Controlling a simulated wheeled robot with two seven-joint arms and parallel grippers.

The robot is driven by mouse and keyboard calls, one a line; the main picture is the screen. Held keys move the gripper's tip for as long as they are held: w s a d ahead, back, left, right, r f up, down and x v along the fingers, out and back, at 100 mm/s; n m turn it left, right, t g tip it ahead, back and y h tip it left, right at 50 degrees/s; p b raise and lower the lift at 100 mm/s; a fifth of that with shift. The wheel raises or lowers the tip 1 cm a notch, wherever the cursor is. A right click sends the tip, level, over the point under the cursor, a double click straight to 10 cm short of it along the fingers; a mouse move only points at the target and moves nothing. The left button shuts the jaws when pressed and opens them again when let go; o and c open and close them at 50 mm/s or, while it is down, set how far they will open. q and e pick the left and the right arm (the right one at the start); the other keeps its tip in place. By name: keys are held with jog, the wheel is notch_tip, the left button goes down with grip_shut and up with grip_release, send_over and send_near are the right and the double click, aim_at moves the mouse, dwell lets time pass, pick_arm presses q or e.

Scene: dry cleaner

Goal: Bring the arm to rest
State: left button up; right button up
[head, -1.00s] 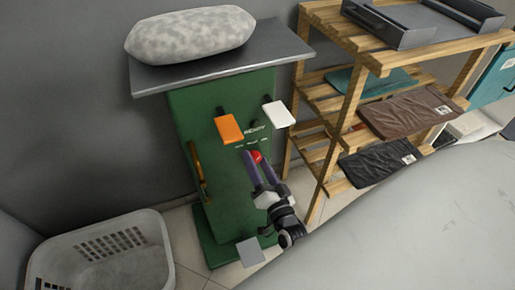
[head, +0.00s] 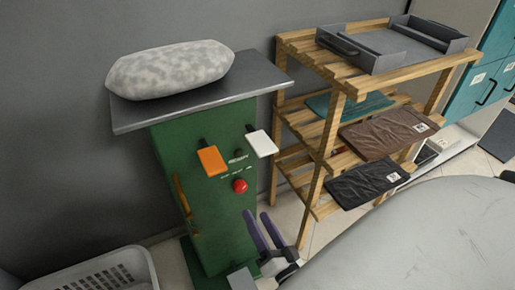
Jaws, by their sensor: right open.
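My right gripper (head: 267,230) shows at the lower middle of the head view, with two purple fingers pointing up. It is open and nothing shows between the fingers. It stands in front of the lower right side of the green cabinet (head: 217,215), below and to the right of the red button (head: 240,186), and looks apart from the button. The cabinet also has an orange lever plate (head: 211,161), a white lever plate (head: 262,144) and a brass handle (head: 184,198). My left gripper is not in view.
A grey speckled cushion (head: 170,68) lies on the cabinet's grey top (head: 190,108). A wooden shelf (head: 330,165) on the right holds folded cloths and a grey tray (head: 385,52). A light basket (head: 85,275) stands at the lower left. A large pale surface (head: 420,235) fills the lower right.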

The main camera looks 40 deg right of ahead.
dwell(0.3)
jog(key=s+a+f+n+g+y, duration=0.25)
jog(key=a+n+g+y, duration=0.25)
jog(key=a+n+y, duration=0.35)
jog(key=s+a+f+n+g+h, duration=0.1)
jog(key=s+a+f+n+g, duration=0.2)
jog(key=s, duration=0.4)
jog(key=a+n+g, duration=0.1)
jog(key=n, duration=0.1)
jog(key=shift+n+g, duration=0.3)
jog(key=shift+n, duration=0.05)
